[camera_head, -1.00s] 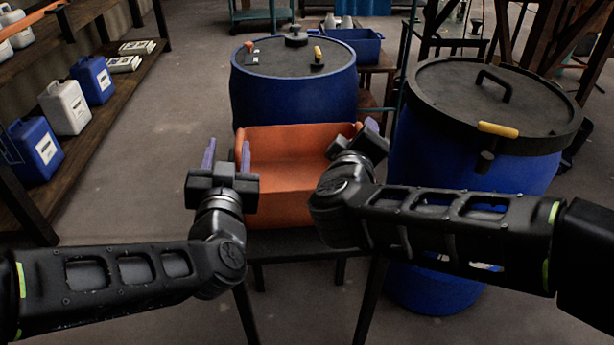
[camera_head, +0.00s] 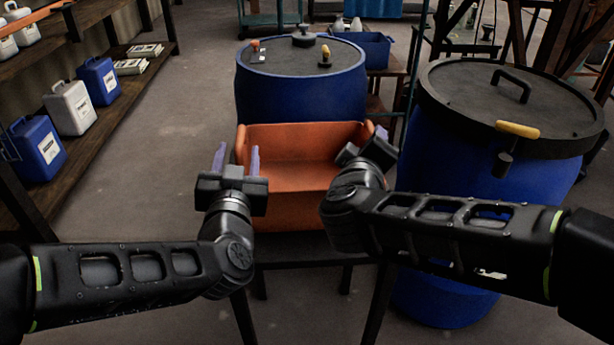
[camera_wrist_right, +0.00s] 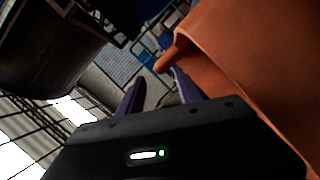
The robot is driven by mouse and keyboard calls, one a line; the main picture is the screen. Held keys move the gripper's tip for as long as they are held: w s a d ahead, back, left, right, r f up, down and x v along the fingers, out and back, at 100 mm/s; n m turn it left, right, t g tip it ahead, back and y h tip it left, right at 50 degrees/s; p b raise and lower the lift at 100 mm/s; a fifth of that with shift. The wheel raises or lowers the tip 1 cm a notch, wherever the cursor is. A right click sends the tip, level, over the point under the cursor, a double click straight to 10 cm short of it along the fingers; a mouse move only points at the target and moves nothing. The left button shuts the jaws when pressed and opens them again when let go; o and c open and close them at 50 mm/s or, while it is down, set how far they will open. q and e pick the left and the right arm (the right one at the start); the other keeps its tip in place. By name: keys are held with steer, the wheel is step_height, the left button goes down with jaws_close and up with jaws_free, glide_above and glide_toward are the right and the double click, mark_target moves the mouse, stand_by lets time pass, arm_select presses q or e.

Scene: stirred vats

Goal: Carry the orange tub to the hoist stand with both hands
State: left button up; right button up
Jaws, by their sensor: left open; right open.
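The orange tub (camera_head: 300,172) sits upright on a dark stand (camera_head: 300,264) in front of me. It fills the right side of the right wrist view (camera_wrist_right: 235,60). My left gripper (camera_head: 237,160) is open at the tub's left end, one finger outside the end wall and the other overlapping the tub in the picture. My right gripper (camera_head: 368,138) is open at the tub's right end, partly hidden by its own wrist. In the right wrist view its fingers (camera_wrist_right: 160,93) point towards an orange protruding end of the tub. Contact is unclear. I cannot identify the hoist stand.
A lidded blue vat (camera_head: 300,92) stands behind the tub. A larger blue vat (camera_head: 450,180) with a black lid and yellow-handled latch stands close on the right. A shelf (camera_head: 95,145) with jugs runs along the left. Floor between shelf and tub is clear.

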mark_target(240, 133)
arm_select(q)
steer(key=w, duration=0.6)
steer(key=shift+w+a, duration=0.15)
steer(key=shift+w, duration=0.2)
arm_select(e)
steer(key=x, duration=0.6)
steer(key=shift+w+d+f, duration=0.15)
steer(key=shift+w, duration=0.2)
arm_select(q)
steer(key=c, duration=0.9)
arm_select(e)
steer(key=c, duration=0.9)
arm_select(q)
jaws_close()
arm_select(e)
jaws_close()
arm_select(q)
steer(key=shift+a, duration=0.1)
arm_select(e)
steer(key=shift+d, duration=0.1)
